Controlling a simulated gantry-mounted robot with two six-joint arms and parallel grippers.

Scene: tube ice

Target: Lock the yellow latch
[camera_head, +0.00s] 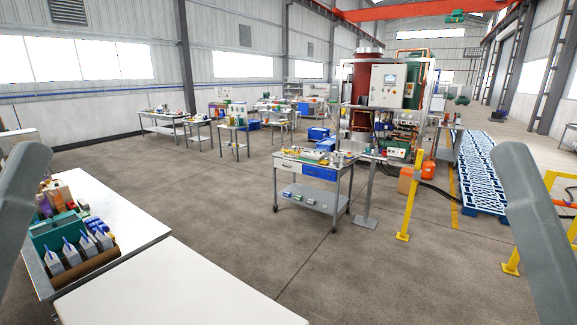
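I cannot make out a yellow latch in the head view. Yellow posts stand on the floor at the right: one (410,208) near the middle right and another (513,255) farther right, partly behind my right arm. Whether either carries a latch is too small or hidden to tell. The tube ice machine, with a light control cabinet (384,86), stands at the back, well away from me. Grey links of my left and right arms fill the two side edges. Neither gripper shows.
White tabletops (180,290) lie at the lower left, with a green toolbox (58,232) and tools. A wheeled workbench (318,203) stands mid-floor. Blue pallets (478,168) lie at the right, and an orange cylinder (429,168) stands by the machine.

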